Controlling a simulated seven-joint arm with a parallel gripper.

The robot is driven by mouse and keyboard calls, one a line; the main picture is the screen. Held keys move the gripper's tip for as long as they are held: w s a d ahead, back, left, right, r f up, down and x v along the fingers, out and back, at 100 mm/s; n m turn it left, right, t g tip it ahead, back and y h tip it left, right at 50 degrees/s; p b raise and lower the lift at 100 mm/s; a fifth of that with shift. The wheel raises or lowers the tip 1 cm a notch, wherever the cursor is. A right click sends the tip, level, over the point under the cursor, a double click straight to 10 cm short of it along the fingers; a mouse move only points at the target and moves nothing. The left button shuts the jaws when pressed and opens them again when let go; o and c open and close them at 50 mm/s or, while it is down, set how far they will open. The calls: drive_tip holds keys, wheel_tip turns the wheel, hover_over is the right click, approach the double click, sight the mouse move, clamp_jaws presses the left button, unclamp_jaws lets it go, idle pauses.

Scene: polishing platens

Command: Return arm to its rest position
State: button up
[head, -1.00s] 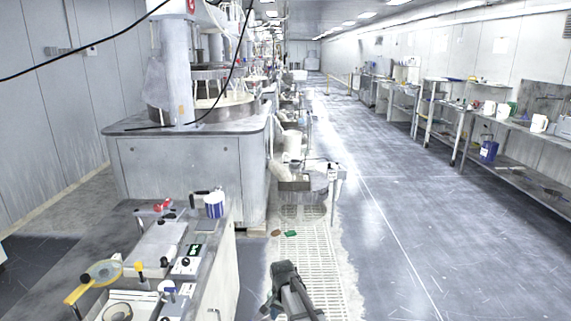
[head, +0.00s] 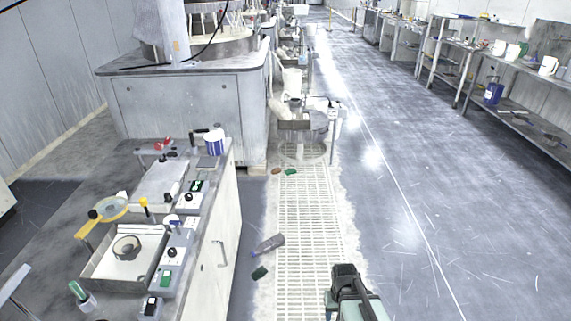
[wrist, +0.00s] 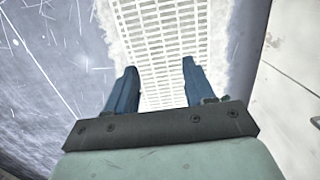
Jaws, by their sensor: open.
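My gripper (wrist: 158,90) shows in the wrist view with its two blue fingers apart and nothing between them. It is above the white floor grating (wrist: 165,45). In the head view the end of my arm is at the bottom, right of the cabinet, over the grating (head: 303,230); its fingertips cannot be made out there.
The cabinet (head: 222,225) with polishing gear stands at the left. A bottle (head: 268,244) and a green piece (head: 260,272) lie on the floor beside it. Shelves (head: 510,62) with mugs line the right. The floor (head: 410,190) right of the grating is clear.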

drive_tip(key=s+f+g, duration=0.2)
drive_tip(key=s+f, duration=0.5)
drive_tip(key=s, duration=0.6)
drive_tip(key=s+f+g, duration=0.3)
drive_tip(key=s+f, duration=0.5)
drive_tip(key=s, duration=0.4)
drive_tip(key=shift+s+f+g, duration=0.3)
drive_tip(key=shift+s, duration=0.05)
idle(5.2)
